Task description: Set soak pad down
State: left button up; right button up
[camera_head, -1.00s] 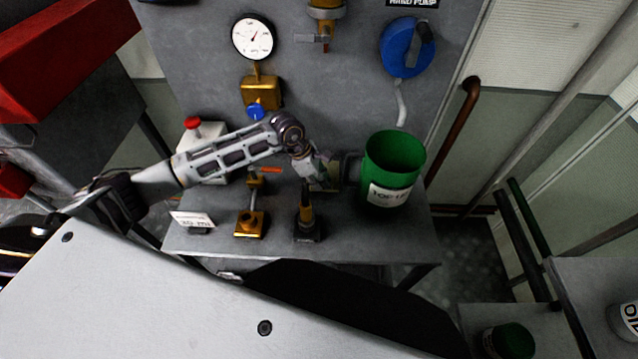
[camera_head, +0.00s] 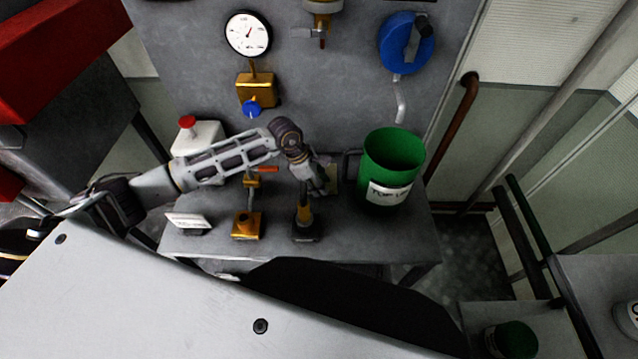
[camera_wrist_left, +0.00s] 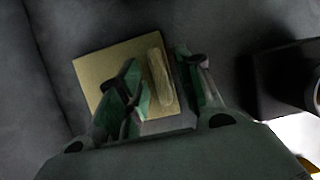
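The soak pad is a flat beige square with a raised ridge. In the left wrist view the soak pad (camera_wrist_left: 98,72) lies on the grey bench surface. In the head view a sliver of the soak pad (camera_head: 333,180) shows behind my left gripper (camera_head: 318,180), left of the green bucket. In the left wrist view my left gripper (camera_wrist_left: 164,88) has its green-padded fingers apart, one on each side of the ridge. Gaps show beside the ridge, so it looks open around it. My right gripper is not in view.
The green bucket (camera_head: 388,170) stands close right of my left gripper. A brass-based fitting (camera_head: 246,224), a dark-based post (camera_head: 305,228) and a white sign (camera_head: 188,222) stand along the bench front. A gauge (camera_head: 248,34) and blue pump (camera_head: 405,44) are on the back panel.

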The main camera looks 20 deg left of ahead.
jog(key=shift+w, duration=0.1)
pick_arm(q)
jog(key=shift+r, duration=0.2)
jog(key=shift+a+r+p, duration=0.3)
jog(key=shift+r+p, duration=0.2)
jog(key=shift+r, duration=0.05)
jog(key=shift+s+a+r, duration=0.1)
jog(key=shift+r, duration=0.25)
jog(key=p+v, duration=0.2)
jog(key=v, duration=0.2)
jog(key=shift+a+r, duration=0.1)
jog(key=shift+r, duration=0.15)
jog(key=p+v, duration=0.2)
jog(key=v, duration=0.3)
jog(key=shift+s+a, duration=0.1)
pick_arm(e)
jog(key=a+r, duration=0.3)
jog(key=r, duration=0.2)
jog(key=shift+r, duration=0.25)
